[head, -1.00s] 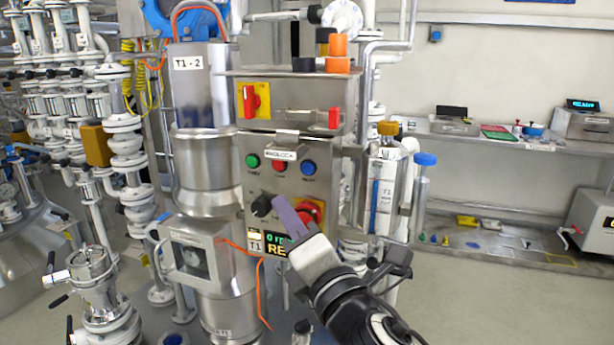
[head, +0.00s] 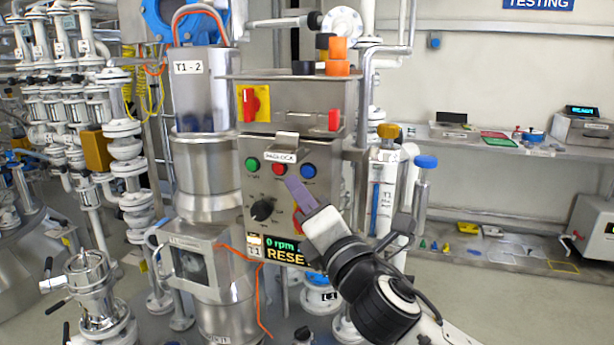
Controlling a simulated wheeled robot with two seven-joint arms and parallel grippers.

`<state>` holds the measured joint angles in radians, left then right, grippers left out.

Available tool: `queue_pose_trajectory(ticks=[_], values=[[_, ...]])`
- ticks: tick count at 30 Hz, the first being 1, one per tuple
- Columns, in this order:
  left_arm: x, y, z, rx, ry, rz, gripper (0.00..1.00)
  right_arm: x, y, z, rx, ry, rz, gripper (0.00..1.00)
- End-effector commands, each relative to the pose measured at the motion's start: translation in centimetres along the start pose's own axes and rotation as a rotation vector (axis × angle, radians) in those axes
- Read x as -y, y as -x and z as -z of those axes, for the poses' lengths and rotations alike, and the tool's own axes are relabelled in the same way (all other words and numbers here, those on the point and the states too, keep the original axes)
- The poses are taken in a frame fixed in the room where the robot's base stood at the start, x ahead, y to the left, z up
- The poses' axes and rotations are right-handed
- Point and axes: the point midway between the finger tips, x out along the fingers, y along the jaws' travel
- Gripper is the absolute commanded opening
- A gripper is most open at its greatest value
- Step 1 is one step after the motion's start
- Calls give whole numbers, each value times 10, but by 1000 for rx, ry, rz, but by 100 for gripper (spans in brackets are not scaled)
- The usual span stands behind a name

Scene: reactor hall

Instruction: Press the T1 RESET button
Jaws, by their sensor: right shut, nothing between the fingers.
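The T1 control panel (head: 289,223) is a steel box with a green button (head: 252,164), a red button (head: 279,169) and a blue button (head: 308,171) in a row. The small labels under the buttons are too blurred to read surely. Below are a black knob (head: 262,209) and a display (head: 283,252) reading "0 rpm" and "RESE...". My right gripper (head: 292,182) is shut and empty, its purple fingertips just below and between the red and blue buttons. I cannot tell whether it touches the panel. It hides most of a red knob (head: 297,222). My left gripper is out of view.
A padlock bracket (head: 285,147) juts out over the buttons. Pipes (head: 375,200) stand to the right, and an orange cable (head: 260,300) hangs at the left.

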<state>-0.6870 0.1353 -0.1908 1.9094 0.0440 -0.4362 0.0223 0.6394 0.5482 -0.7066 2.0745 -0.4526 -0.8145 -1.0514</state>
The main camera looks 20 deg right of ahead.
Motion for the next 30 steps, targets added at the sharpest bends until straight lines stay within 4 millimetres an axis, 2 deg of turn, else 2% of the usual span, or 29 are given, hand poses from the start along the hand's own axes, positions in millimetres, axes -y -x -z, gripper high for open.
queue_pose_trajectory(ticks=[3,10,30], values=[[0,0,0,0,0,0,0,8,-11,-9,3,2,1,0],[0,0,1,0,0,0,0,16,-22,-16,1,-1,0,0],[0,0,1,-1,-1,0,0,17,-23,-17,0,-1,0,0]])
